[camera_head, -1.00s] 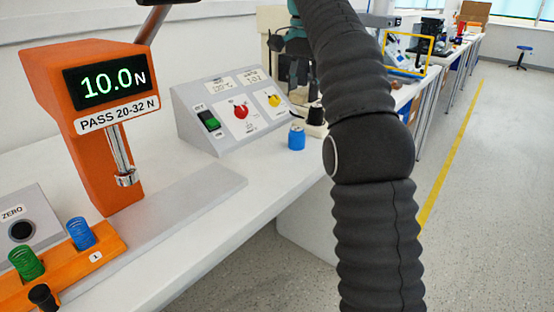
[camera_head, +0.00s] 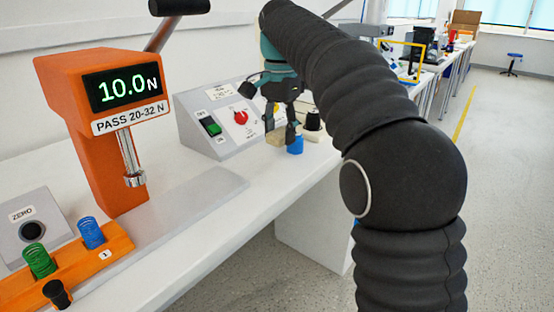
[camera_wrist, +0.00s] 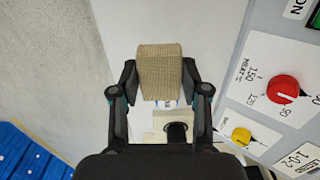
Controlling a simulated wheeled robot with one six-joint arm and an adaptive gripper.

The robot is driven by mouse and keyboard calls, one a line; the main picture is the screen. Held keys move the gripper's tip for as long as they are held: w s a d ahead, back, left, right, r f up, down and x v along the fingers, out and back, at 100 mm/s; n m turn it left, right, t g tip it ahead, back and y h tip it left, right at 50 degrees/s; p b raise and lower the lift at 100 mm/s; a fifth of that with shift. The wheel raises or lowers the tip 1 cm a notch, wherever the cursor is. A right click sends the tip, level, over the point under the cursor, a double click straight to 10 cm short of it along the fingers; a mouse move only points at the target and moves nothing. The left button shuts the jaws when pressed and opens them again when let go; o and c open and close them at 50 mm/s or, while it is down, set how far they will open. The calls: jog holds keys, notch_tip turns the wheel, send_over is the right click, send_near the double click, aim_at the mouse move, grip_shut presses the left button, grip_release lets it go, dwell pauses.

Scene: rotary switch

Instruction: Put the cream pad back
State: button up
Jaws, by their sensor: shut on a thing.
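The cream pad (camera_wrist: 160,72), a woven beige block, sits between the fingertips of my gripper (camera_wrist: 160,85) in the wrist view. My gripper is shut on it. In the head view my gripper (camera_head: 280,130) hangs in front of the switch panel, beside a blue cylinder (camera_head: 295,146). Part of the pad (camera_head: 274,138) shows there between the fingers. The pad mostly hides the blue cylinder in the wrist view. I cannot tell whether the pad touches the bench.
The grey panel (camera_head: 206,141) has a green switch, a red knob (camera_head: 240,117) and a yellow knob (camera_wrist: 241,136). A black knob on a pale base (camera_wrist: 172,129) is close by. An orange tester (camera_head: 92,165) reading 10.0 N stands left. The bench front (camera_head: 265,200) is clear.

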aim_at(275, 145)
jog(key=shift+s+a+f, duration=0.6)
jog(key=shift+s+f, duration=0.1)
jog(key=shift+s, duration=0.2)
jog(key=shift+d+f+b, duration=0.1)
jog(key=shift+f+b, duration=1.4)
jog(key=shift+f, duration=0.45)
jog(key=shift+f, duration=0.2)
jog(key=o, duration=1.1)
jog(key=shift+r, duration=0.1)
notch_tip(275, 145, up, 10)
jog(key=p, duration=0.3)
jog(key=shift+f, duration=0.2)
jog(key=shift+w+r, duration=0.1)
jog(key=shift+r, duration=1.2)
